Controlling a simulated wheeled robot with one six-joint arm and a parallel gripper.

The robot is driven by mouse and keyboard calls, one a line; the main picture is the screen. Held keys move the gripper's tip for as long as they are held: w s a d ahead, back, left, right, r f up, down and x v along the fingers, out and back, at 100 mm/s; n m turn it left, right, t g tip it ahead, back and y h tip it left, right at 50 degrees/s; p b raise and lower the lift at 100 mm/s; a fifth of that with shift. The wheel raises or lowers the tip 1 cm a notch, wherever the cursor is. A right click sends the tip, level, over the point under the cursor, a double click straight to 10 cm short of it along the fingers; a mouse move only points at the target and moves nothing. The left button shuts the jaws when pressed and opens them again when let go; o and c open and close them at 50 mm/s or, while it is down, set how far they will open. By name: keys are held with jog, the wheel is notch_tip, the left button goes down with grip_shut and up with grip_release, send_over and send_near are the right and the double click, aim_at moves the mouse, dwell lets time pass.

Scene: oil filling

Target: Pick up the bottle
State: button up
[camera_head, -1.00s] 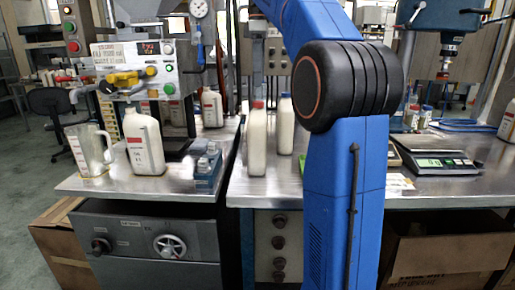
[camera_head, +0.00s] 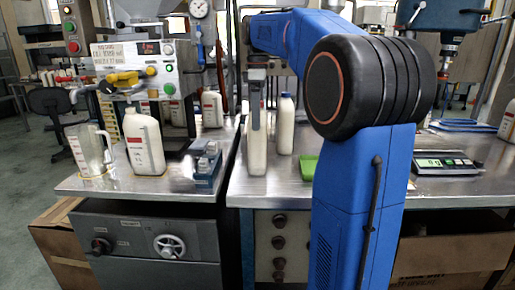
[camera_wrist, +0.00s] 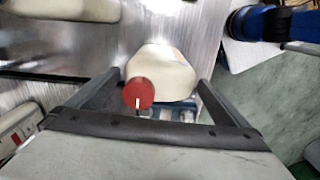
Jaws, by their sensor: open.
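A white bottle with a red cap stands upright on the metal bench; its body (camera_head: 256,158) shows below my gripper (camera_head: 256,122) in the head view. My gripper hangs over it and hides its cap and upper part there. In the wrist view the bottle's pale body (camera_wrist: 160,75) and red cap lie between the two spread fingers of my gripper (camera_wrist: 157,82), with gaps visible at the sides. The gripper is open and not closed on the bottle.
A blue-capped white bottle (camera_head: 285,130) stands close on the right. On the left are a labelled white jug (camera_head: 143,145), a clear measuring jug (camera_head: 90,150) and a blue rack (camera_head: 207,172). A green tray (camera_head: 308,167) and a scale (camera_head: 445,163) lie to the right.

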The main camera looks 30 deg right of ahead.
notch_tip(320, 180, down, 3)
jog(key=shift+r, duration=0.15)
jog(key=shift+c, duration=0.3)
jog(key=c, duration=1.9)
jog(key=shift+r, duration=0.1)
